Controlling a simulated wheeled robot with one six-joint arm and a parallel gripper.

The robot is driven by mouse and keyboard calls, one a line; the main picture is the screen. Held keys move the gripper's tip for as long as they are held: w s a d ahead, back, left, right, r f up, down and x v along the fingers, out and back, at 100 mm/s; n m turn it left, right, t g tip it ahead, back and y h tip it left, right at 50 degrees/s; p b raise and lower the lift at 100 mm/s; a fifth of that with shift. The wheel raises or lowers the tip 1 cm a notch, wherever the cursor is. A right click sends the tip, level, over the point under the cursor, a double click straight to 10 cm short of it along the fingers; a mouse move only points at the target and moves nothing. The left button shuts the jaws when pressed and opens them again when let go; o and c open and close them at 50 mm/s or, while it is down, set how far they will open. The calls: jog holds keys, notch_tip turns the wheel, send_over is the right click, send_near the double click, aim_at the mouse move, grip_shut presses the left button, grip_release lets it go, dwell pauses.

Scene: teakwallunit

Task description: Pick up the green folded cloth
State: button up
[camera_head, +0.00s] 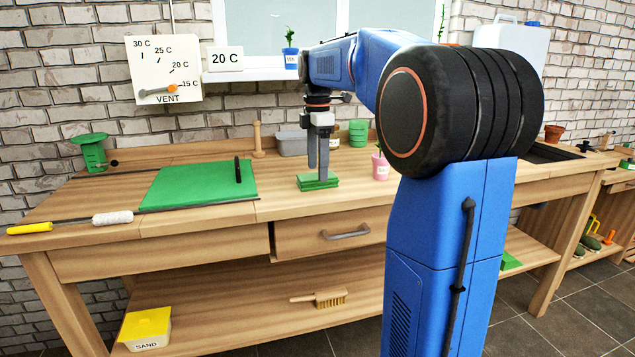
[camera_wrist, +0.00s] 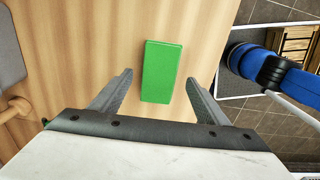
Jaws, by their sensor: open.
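The green folded cloth (camera_head: 318,182) lies on the wooden bench top, near its front edge and above the drawer. In the wrist view the cloth (camera_wrist: 161,72) is a flat green rectangle, seen beyond and between the two fingers. My gripper (camera_head: 318,172) points down over the cloth in the head view. In the wrist view my gripper (camera_wrist: 162,92) is open, with one finger on each side of the cloth and a gap to it on both sides. I cannot tell how far the fingertips are above the bench.
A pink pot (camera_head: 380,167) with a seedling stands just right of the cloth. A grey tray (camera_head: 291,143) and a wooden dibber (camera_head: 258,140) stand behind it. A green mat (camera_head: 200,186) lies to the left. The drawer (camera_head: 331,231) below is slightly open.

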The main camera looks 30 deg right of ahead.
jog(key=shift+f, duration=1.3)
jog(key=shift+c, duration=0.6)
jog(key=c, duration=1)
notch_tip(320, 180, up, 10)
jog(key=shift+o, duration=0.4)
jog(key=shift+d, duration=0.15)
